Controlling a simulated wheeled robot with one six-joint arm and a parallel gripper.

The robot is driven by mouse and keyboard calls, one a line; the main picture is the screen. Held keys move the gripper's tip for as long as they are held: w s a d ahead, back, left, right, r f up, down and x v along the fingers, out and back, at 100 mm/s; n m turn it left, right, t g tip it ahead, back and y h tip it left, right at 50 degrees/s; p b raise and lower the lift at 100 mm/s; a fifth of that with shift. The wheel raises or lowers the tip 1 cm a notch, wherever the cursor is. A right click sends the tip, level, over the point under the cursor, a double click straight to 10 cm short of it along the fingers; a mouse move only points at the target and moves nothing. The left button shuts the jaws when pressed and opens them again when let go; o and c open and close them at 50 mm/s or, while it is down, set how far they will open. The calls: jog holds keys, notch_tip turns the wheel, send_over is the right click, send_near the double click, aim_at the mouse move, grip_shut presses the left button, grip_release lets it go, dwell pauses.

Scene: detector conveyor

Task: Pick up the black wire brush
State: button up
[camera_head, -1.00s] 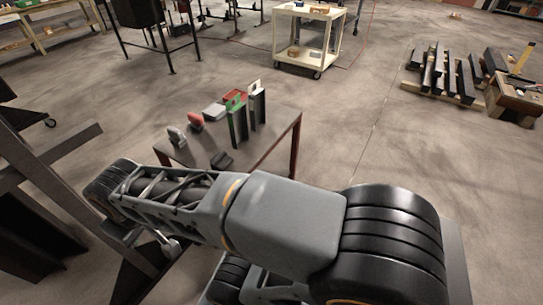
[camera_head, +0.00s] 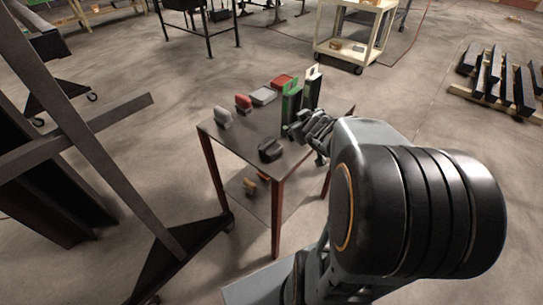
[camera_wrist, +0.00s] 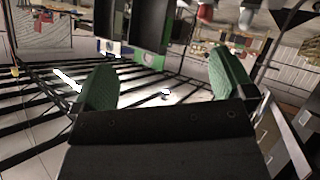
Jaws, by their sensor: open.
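A small black object (camera_head: 270,150), which looks like the black wire brush, lies near the front edge of the small dark table (camera_head: 240,141) in the head view. Its bristles are too small to make out. My gripper (camera_head: 311,124) is at the table's right side, to the right of the black object and apart from it. In the wrist view the two green-padded fingers (camera_wrist: 165,82) stand wide apart with nothing between them. I cannot make out the brush in the wrist view.
A green upright holder (camera_head: 291,103) and a dark one with a white top (camera_head: 312,88) stand close to my gripper. A dark metal frame (camera_head: 85,120) stands left.

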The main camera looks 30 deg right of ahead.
notch_tip(320, 180, down, 6)
jog(key=d+n+t+y+b, duration=0.1)
jog(key=n+y+b, duration=0.1)
jog(key=y, duration=0.1)
jog(key=n+y+b, duration=0.1)
jog(key=y, duration=0.5)
send_near(275, 150)
jog(key=shift+n+g, duration=0.3)
jog(key=b+x, duration=0.2)
jog(key=x, duration=0.2)
jog(key=shift+w+d, duration=0.15)
jog(key=shift+w, duration=0.15)
jog(key=shift+b+x, duration=0.5)
jog(key=shift+x, duration=2.5)
jog(key=shift+r, duration=0.15)
jog(key=c, duration=0.8)
